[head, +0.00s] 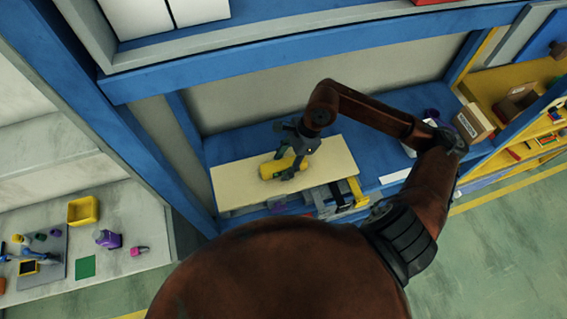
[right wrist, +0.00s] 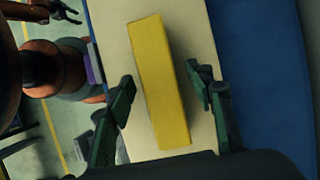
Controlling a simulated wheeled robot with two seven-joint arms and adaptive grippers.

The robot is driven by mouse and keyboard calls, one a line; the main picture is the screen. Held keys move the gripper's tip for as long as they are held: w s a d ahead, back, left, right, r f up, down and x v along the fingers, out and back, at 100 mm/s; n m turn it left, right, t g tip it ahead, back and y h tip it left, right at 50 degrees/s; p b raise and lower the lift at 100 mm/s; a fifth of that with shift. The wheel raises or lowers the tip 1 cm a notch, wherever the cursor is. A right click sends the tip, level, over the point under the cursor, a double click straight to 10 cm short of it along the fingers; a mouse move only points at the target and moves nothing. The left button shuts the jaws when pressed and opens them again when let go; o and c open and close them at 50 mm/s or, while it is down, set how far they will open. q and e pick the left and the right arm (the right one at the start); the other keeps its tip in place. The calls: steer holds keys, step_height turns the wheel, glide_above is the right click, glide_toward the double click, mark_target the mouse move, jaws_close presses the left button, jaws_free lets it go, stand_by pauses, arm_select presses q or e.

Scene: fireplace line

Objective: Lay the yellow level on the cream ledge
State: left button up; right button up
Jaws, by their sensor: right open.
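The yellow level (head: 270,170) is a plain yellow bar lying on the cream ledge (head: 232,182), a pale flat board on the blue bench. My right gripper (head: 287,160) is over the level. In the right wrist view the level (right wrist: 160,85) lies lengthwise between the two open fingers of this gripper (right wrist: 160,76), with a gap on each side. The cream ledge (right wrist: 200,30) shows beneath the level and beyond the fingers. A small dark gripper, apparently my left (right wrist: 66,12), shows at that view's top left; its jaws are unclear.
The blue bench (head: 235,145) surrounds the ledge, and several tools lie just in front of it. A cardboard box (head: 473,122) stands at the right. A blue beam (head: 300,52) crosses above. A side table with a yellow bin (head: 82,211) is at the left.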

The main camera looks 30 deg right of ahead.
steer(key=v, duration=1.1)
steer(key=shift+r, duration=0.35)
steer(key=shift+s+d, duration=0.1)
steer(key=shift+d, duration=0.05)
